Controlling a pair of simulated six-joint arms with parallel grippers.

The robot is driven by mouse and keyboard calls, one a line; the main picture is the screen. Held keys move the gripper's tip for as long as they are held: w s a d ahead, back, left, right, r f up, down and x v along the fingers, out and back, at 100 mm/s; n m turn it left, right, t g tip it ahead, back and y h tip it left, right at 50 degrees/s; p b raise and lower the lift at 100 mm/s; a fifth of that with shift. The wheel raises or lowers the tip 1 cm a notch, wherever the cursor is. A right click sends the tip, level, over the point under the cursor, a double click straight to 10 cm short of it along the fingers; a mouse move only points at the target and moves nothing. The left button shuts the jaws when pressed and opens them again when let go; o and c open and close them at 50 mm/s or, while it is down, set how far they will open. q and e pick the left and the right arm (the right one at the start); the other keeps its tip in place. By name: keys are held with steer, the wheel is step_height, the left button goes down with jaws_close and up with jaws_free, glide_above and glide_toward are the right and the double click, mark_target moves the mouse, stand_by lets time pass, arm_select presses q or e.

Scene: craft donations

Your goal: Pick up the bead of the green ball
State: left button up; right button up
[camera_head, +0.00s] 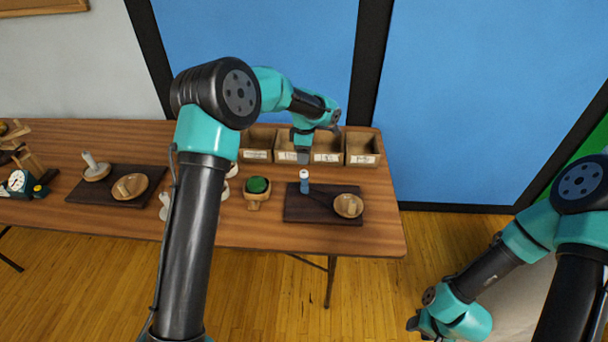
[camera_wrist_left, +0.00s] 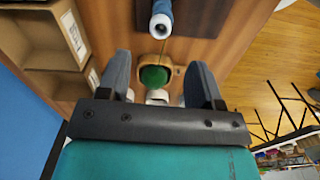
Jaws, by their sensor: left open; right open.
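The green ball (camera_head: 257,185) sits in a small wooden holder (camera_head: 254,204) on the table, left of the right-hand dark board. In the left wrist view the green ball (camera_wrist_left: 154,77) shows between my two fingers, beyond their tips. My left gripper (camera_head: 302,154) is open and empty, above the table near the bins, to the right of and behind the ball. It also shows in the left wrist view (camera_wrist_left: 161,68). My right gripper (camera_head: 416,322) is low at the lower right, away from the table, and is open; its fingers barely show.
A blue and white bottle (camera_head: 304,183) and a round wooden piece (camera_head: 348,206) stand on a dark board (camera_head: 323,216). Labelled cardboard bins (camera_head: 361,159) line the back. Pale pieces (camera_head: 166,205) stand partly behind my left arm. The table's right end is clear.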

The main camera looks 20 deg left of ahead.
mark_target(304, 173)
arm_select(q)
steer(key=shift+f, duration=1.5)
steer(key=shift+f, duration=2.6)
steer(key=c, duration=1.1)
steer(key=shift+o, duration=0.2)
steer(key=shift+r, duration=0.1)
